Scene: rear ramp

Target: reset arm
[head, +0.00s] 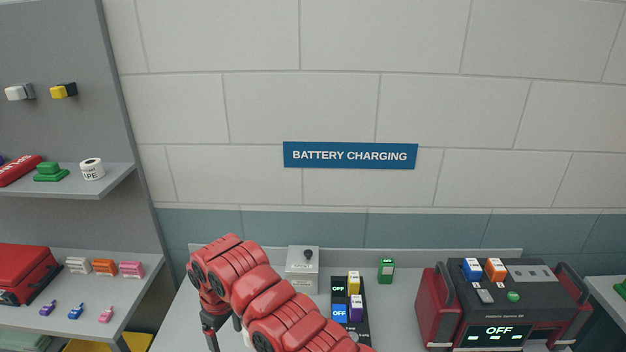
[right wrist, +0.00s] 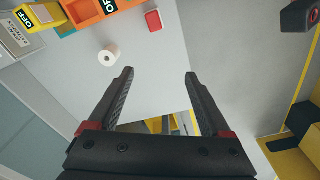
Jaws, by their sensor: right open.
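My right gripper (right wrist: 159,75) shows in the right wrist view with its two black fingers spread wide apart. It is open, with nothing between the fingers. A grey surface with a white roll (right wrist: 108,55) lies beyond them, and the roll is apart from the left finger. In the head view, a red arm of mine rises from the bottom centre and bends over to the left. A dark end part of it hangs down at the bottom edge, too cut off to read. I see no left gripper.
In the head view, a charger with an OFF display (head: 499,331) stands at the right on the grey bench. A dark block with yellow and purple batteries (head: 356,308) stands just right of the arm. Shelves (head: 90,184) with small items fill the left side.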

